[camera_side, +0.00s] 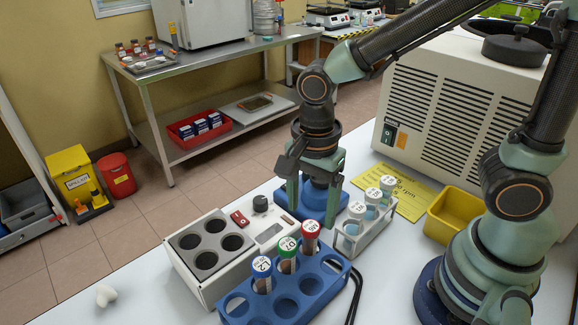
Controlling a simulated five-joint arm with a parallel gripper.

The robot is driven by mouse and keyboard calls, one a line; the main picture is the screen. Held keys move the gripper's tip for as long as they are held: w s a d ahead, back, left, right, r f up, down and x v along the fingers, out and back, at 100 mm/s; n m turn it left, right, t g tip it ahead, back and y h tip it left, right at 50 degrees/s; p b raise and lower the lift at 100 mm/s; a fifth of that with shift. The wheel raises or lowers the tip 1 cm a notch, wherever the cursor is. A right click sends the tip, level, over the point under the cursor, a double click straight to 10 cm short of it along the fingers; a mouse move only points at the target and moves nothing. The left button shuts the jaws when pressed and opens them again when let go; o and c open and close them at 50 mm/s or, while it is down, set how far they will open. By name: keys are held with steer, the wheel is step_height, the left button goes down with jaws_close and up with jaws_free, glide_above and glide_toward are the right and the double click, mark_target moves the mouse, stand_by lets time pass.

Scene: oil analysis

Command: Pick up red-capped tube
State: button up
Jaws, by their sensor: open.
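The red-capped tube (311,232) stands upright in the back row of the blue rack (340,273), at the right of a line of capped tubes. A green-capped tube (287,252) and a white-capped tube (262,272) stand in the same rack, to its left and nearer the front. My gripper (312,208) points down just behind the red-capped tube in the picture. Its two fingers are apart, and no tube shows between them. The lower parts of the tubes are hidden by the rack.
A white block heater (204,280) with several dark wells stands left of the rack. A white rack (366,239) of white-capped tubes is close on the right. A blue object (284,201) lies behind the fingers. A yellow bin (455,213) is farther right. The front-left bench is mostly clear.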

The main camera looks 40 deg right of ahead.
mark_target(310, 226)
steer(key=shift+s+a+f, duration=0.1)
steer(key=shift+s+f, duration=0.05)
steer(key=shift+f, duration=2.7)
steer(key=shift+c, duration=0.4)
jaws_close()
steer(key=shift+r, duration=0.15)
step_height(310, 226, up, 20)
